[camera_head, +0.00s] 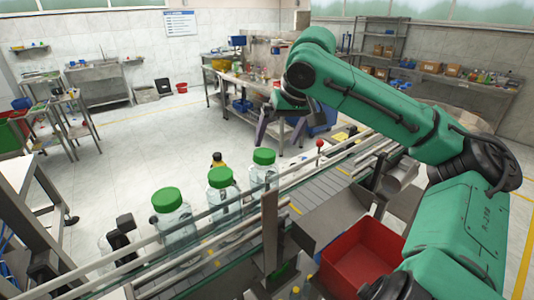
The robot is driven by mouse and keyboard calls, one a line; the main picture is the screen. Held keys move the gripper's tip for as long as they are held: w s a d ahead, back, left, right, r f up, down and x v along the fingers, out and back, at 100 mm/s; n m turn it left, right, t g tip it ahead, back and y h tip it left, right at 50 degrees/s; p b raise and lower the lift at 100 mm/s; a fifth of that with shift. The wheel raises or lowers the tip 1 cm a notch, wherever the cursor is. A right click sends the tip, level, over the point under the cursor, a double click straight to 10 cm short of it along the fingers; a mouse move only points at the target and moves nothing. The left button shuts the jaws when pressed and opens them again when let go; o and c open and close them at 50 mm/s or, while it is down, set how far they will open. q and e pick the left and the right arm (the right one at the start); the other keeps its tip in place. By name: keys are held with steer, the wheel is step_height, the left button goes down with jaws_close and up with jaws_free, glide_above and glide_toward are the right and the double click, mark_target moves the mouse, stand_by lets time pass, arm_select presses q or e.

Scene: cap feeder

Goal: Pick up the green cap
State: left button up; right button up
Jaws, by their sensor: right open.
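Three clear jars with green caps stand in a row on the conveyor. The nearest green cap (166,199) is at the left, another green cap (220,176) is in the middle, and the farthest green cap (264,156) is at the right. All three caps sit on top of their jars. My right gripper (280,138) is open, with its fingers spread and pointing down. It appears close to the farthest cap, up and to its right in the picture. Nothing shows between its fingers. My left gripper is not seen.
Metal rails (225,228) run along the conveyor beside the jars. A red bin (362,258) stands at the lower right, next to the conveyor. A dark upright post (270,240) rises in front of the belt. Open floor (130,150) lies beyond the conveyor.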

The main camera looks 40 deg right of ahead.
mark_target(266, 154)
steer(key=w+f, duration=0.1)
steer(key=f, duration=0.1)
steer(key=w+a+f+p, duration=0.1)
steer(key=w+f, duration=0.1)
steer(key=f, duration=0.1)
steer(key=shift+w, duration=0.2)
steer(key=shift+s+d, duration=0.2)
steer(key=c, duration=0.3)
steer(key=shift+w+a, duration=0.1)
steer(key=shift+a, duration=0.05)
steer(key=c, duration=1)
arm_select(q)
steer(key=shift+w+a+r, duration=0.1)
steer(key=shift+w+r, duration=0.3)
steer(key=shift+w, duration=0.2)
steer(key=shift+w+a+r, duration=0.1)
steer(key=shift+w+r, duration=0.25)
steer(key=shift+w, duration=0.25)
arm_select(e)
steer(key=shift+o, duration=0.2)
